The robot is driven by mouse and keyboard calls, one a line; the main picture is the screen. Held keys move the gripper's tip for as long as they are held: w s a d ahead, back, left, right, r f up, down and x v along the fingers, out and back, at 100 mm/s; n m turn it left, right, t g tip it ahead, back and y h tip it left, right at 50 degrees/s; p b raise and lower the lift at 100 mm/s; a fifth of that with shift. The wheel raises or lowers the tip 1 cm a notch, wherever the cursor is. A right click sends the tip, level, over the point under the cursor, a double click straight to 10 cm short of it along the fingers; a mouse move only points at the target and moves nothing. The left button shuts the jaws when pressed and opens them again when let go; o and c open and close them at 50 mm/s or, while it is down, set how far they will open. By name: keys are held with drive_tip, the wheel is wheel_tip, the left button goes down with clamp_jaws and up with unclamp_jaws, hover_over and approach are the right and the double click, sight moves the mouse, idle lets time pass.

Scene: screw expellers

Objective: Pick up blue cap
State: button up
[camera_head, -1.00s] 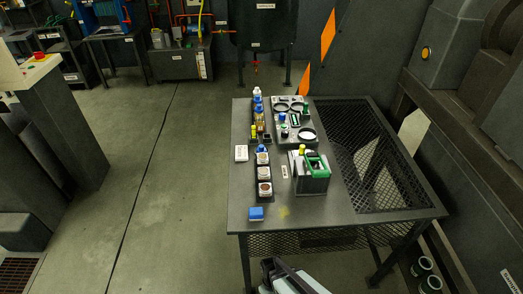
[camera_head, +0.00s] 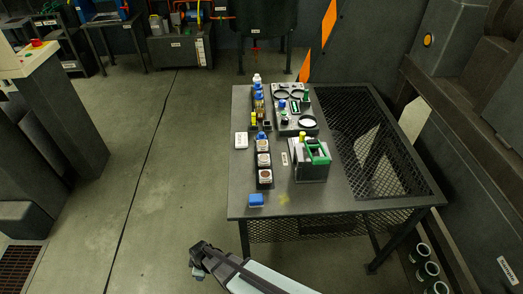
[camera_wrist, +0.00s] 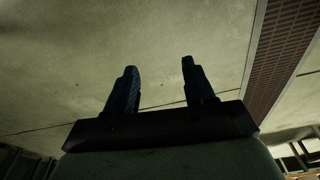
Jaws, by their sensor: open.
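Several small blue items are on the grey table, and I cannot tell for sure which is the blue cap. A blue cap-like piece (camera_head: 262,136) is at the far end of the row of round-topped jars. Another small blue piece (camera_head: 282,104) is on the grey fixture tray. My gripper (camera_head: 196,259) is off the table, in front and to the left of it, over the floor. In the wrist view my gripper (camera_wrist: 159,70) is open and empty, facing bare floor.
The table (camera_head: 239,178) has a grey box with a green frame (camera_head: 316,156) at its middle and a mesh panel (camera_head: 375,150) on the right. A row of small bottles (camera_head: 259,98) stands at the back left. The floor left of the table is clear.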

drive_tip(key=w+a+r+n, duration=0.2)
drive_tip(key=w+a+r, duration=0.2)
drive_tip(key=w+r, duration=0.75)
drive_tip(key=w+d+r+n, duration=0.1)
drive_tip(key=w+d+r, duration=0.2)
drive_tip(key=w+r, duration=0.4)
drive_tip(key=w+d+r+n, duration=0.1)
drive_tip(key=w+d+r, duration=0.1)
drive_tip(key=w+r, duration=0.6)
drive_tip(key=w+d+r+h, duration=0.1)
drive_tip(key=w+d+r, duration=0.3)
drive_tip(key=d+r, duration=0.45)
drive_tip(key=w+d+r, duration=0.4)
drive_tip(key=d+r, duration=0.4)
drive_tip(key=r, duration=0.2)
drive_tip(key=w+d+r+h, duration=0.1)
drive_tip(key=w+d+r, duration=0.3)
drive_tip(key=d+r, duration=0.55)
hover_over(262, 133)
drive_tip(key=a, duration=0.1)
drive_tip(key=shift+n, duration=0.3)
wheel_tip(262, 133, down, 8)
drive_tip(key=shift+r, duration=0.1)
drive_tip(key=shift+d+f, duration=0.25)
drive_tip(key=shift+f, duration=1.1)
drive_tip(key=shift+d+f, duration=0.2)
drive_tip(key=shift+f, duration=1.1)
clamp_jaws()
